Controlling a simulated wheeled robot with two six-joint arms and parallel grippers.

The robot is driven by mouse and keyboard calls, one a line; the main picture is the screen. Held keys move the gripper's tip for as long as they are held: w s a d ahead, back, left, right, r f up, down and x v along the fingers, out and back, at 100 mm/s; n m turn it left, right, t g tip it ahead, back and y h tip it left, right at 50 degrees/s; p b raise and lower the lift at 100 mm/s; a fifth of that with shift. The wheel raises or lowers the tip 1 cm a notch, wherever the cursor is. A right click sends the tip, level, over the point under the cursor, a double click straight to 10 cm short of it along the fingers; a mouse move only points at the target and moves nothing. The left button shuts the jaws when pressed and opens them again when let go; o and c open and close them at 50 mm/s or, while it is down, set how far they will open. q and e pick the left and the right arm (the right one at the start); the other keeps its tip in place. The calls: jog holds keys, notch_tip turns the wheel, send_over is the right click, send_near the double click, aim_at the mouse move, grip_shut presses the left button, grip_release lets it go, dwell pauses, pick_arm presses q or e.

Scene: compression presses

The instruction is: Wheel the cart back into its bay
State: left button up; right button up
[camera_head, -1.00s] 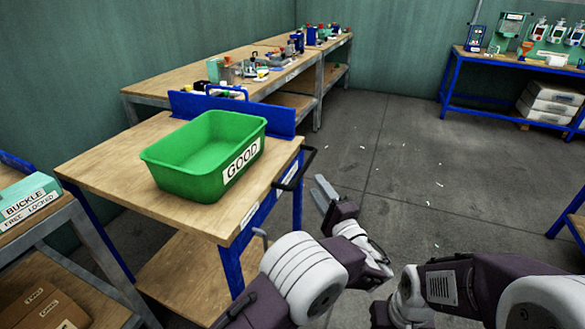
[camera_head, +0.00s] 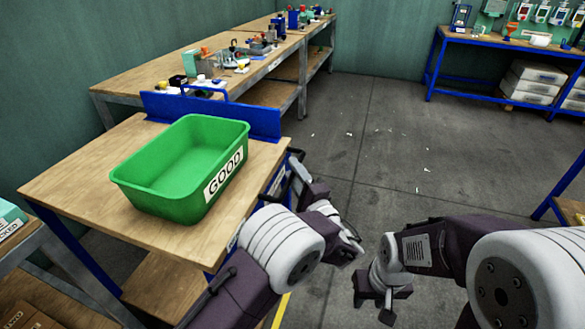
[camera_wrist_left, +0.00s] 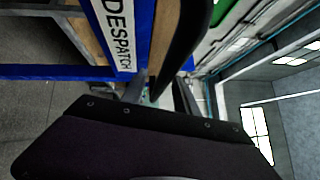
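The cart (camera_head: 120,220) has a wooden top, a blue frame and a lower shelf, and stands at the left in the head view. A green bin marked GOOD (camera_head: 165,195) sits on it. Its black handle (camera_head: 300,168) is on the right side; the handle also shows in the left wrist view (camera_wrist_left: 183,35), beside the DESPATCH label (camera_wrist_left: 120,35). My left gripper (camera_wrist_left: 158,95) is at the handle, its fingers apart on either side of the bar. Whether they touch it is unclear. My right gripper (camera_head: 383,300) hangs over the floor, away from the cart; its fingers are not clear.
A yellow floor line (camera_head: 281,312) shows beside the cart. A long bench (camera_head: 150,80) with several parts stands behind it, close by. Another bench (camera_head: 12,245) is close at the left. A blue-framed bench (camera_head: 480,42) is at the far right.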

pick_arm(q)
grip_shut()
dwell(1.3)
